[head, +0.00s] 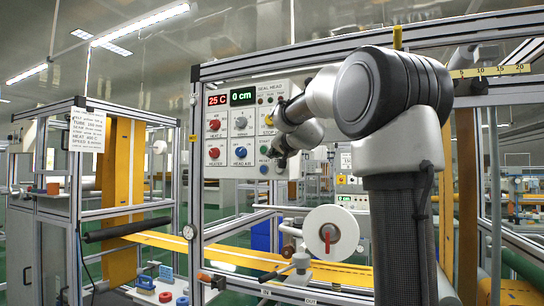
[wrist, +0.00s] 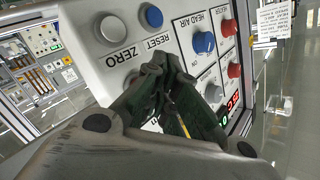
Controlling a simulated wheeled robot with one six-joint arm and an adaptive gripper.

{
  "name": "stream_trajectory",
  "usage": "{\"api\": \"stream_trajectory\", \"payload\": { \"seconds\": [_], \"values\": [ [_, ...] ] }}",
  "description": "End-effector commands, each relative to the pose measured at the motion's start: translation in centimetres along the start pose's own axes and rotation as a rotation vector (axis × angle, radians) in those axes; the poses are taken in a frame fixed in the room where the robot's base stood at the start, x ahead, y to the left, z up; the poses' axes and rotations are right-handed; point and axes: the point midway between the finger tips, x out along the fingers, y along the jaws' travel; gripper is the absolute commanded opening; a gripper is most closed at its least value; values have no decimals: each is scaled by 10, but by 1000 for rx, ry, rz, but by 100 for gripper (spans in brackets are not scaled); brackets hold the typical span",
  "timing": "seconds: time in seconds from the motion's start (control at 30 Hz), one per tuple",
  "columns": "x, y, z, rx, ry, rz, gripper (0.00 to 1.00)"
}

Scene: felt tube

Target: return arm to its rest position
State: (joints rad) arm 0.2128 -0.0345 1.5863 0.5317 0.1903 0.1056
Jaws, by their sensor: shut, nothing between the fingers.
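My gripper (head: 277,155) is at the right side of the white control panel (head: 228,128), with my arm reaching in from the right. In the wrist view my gripper (wrist: 165,68) has its dark fingers together at the tips and holds nothing. The tips are over the panel face near the ZERO and RESET labels; I cannot tell whether they touch it. Displays on the panel read 25 C (head: 217,99) and 0 cm (head: 242,97). In the wrist view a blue RESET button (wrist: 151,17) and a blue HEAD AIR knob (wrist: 203,42) are clear of the fingers.
Aluminium posts and rails frame the panel. A white reel (head: 330,232) stands below my arm. An orange band (head: 235,253) runs across the lower machine. A post with a paper sign (head: 87,130) stands at the left. Loose blue and red parts (head: 165,285) lie at lower left.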

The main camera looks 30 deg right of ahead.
Motion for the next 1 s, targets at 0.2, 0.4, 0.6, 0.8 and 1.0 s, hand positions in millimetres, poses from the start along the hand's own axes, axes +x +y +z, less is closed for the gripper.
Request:
{"api": "stream_trajectory", "payload": {
  "seconds": [0.2,0.4,0.6,0.8,1.0],
  "values": [
    [0,0,1,-3,-4,0,0],
    [-2,29,59,-80,-198,62,0],
    [-84,95,181,-243,-583,191,0],
    [-216,147,274,-420,-911,277,0],
    [-339,196,335,-587,-1107,319,0]
  ]
}}
